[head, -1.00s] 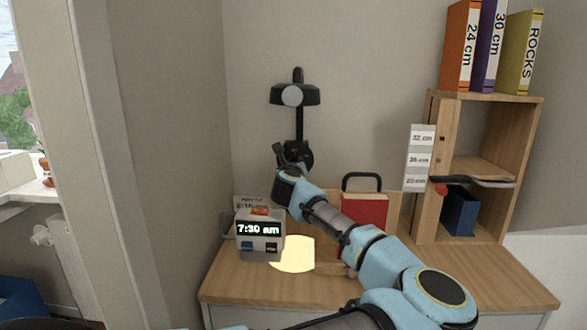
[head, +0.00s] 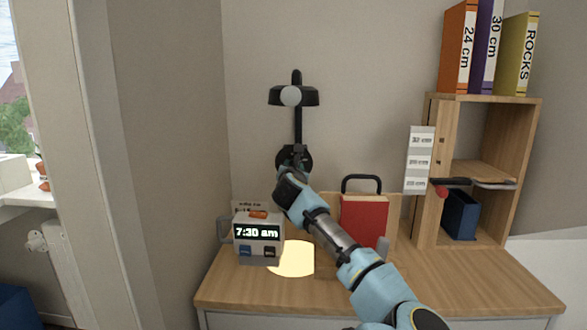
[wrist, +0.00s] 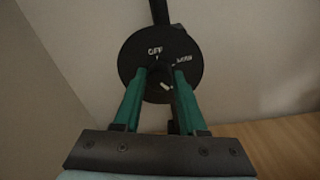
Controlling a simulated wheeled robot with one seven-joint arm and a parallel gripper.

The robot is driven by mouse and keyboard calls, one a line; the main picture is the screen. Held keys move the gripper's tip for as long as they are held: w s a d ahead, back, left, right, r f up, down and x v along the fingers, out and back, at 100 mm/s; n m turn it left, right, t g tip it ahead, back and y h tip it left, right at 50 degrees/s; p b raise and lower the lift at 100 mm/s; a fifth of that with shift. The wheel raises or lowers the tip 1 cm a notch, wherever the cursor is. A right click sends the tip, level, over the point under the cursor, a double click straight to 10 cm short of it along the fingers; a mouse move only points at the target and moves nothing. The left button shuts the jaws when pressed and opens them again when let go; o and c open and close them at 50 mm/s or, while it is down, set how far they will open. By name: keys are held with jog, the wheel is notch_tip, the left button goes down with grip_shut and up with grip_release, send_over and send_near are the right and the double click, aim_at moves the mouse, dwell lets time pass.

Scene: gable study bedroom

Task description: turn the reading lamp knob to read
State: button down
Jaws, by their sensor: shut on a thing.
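The black reading lamp (head: 297,120) is mounted on the wall above the desk, with its round knob plate at the foot of its stem. In the wrist view the round black dial plate (wrist: 133,58) faces me, with "OFF" at the top and another label at its upper right, too blurred to read surely. My gripper (wrist: 163,75) is shut on the knob at the plate's middle. The fingers hide most of the knob, so I cannot tell its setting. In the head view my gripper (head: 291,165) touches the lamp's base. A yellow light patch (head: 292,258) lies on the desk.
A clock reading 7:30 am (head: 258,240) stands on the desk (head: 480,285) below my gripper. A red book (head: 363,220) stands to its right. A wooden shelf (head: 512,165) with binders stands at right.

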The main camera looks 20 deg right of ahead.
jog(key=shift+f, duration=0.1)
dwell(0.3)
jog(key=shift+c, duration=2.3)
grip_release()
jog(key=shift+s, duration=0.1)
jog(key=b+v, duration=0.1)
jog(key=v, duration=0.9)
jog(key=shift+s+a+b, duration=0.2)
jog(key=shift+s+b, duration=0.05)
jog(key=shift+b, duration=0.15)
